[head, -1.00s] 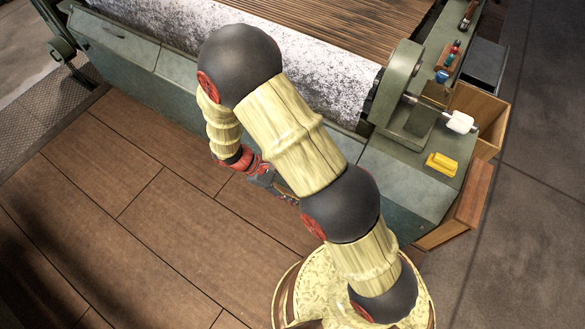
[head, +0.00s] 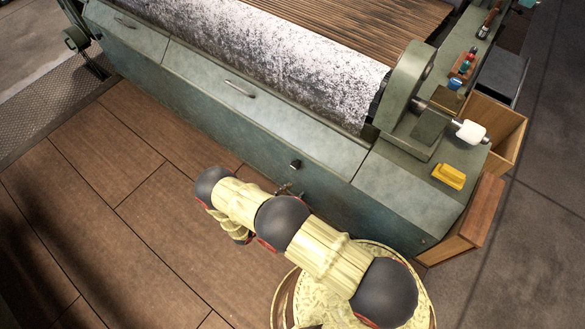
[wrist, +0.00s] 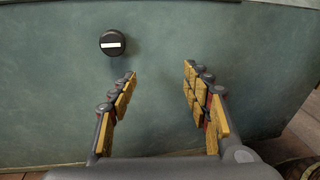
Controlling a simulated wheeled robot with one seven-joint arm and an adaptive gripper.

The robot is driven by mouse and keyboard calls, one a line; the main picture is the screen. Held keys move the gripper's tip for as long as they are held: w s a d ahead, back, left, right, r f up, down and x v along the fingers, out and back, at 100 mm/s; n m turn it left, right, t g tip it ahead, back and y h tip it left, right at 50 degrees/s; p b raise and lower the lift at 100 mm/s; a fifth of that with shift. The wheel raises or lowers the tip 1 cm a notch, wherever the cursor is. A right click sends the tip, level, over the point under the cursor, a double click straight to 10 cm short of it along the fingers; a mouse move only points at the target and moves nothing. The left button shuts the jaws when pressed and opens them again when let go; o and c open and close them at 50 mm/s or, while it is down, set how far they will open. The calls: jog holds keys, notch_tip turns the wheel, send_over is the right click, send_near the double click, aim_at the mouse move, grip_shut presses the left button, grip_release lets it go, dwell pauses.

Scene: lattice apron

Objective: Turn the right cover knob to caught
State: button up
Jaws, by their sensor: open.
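A round black knob (head: 295,164) sits on the green front panel (head: 330,195) of the machine, below the right-hand part of its sloping cover. In the wrist view the knob (wrist: 113,43) carries a white bar lying about level. My gripper (wrist: 160,75) is open and empty, its yellow-padded fingers pointing at the panel. The knob is up and left of the fingertips, outside the gap between them. In the head view my gripper's tips (head: 288,189) show just below the knob, and my arm hides the rest of it.
A sloping green cover with a bar handle (head: 240,88) runs above the panel, under a speckled roller (head: 290,65). A yellow block (head: 448,176) lies on the right end ledge, near a white-ended crank (head: 470,131) and wooden bins (head: 500,125). Wooden floor (head: 130,200) lies clear at left.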

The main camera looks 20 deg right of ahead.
aim_at(293, 167)
jog(key=w+a+r+n+t, duration=0.1)
jog(key=w+a+r+t, duration=0.2)
jog(key=w, duration=0.2)
jog(key=shift+y, duration=0.3)
jog(key=shift+b+x, duration=1.15)
jog(key=shift+x, duration=2.7)
jog(key=shift+w+a, duration=0.15)
jog(key=shift+c, duration=1.4)
jog(key=c, duration=0.8)
